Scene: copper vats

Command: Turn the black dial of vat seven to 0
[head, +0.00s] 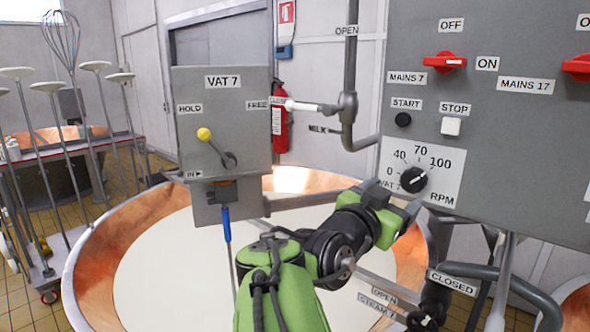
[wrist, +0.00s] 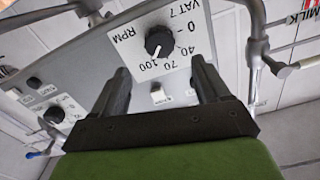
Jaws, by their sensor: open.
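The black dial (head: 413,179) of vat seven sits on a white plate (head: 450,188) marked 0, 40, 70, 100 and RPM. Its white mark points toward 100. In the wrist view the dial (wrist: 159,41) is ahead of the fingertips, with the mark toward 100 there too. My gripper (head: 393,197) is open and empty, just in front of and below the dial in the head view. In the wrist view my gripper (wrist: 160,70) has a finger on each side, and the dial lies beyond the gap, apparently untouched. The plate's "VAT 7" lettering is partly covered in the head view.
Above the dial are a black start button (head: 403,120), a white stop button (head: 450,126) and a red mains switch (head: 444,62). A grey pipe (head: 349,100) runs left of the panel. The copper vat (head: 130,235) of white liquid lies below my arm.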

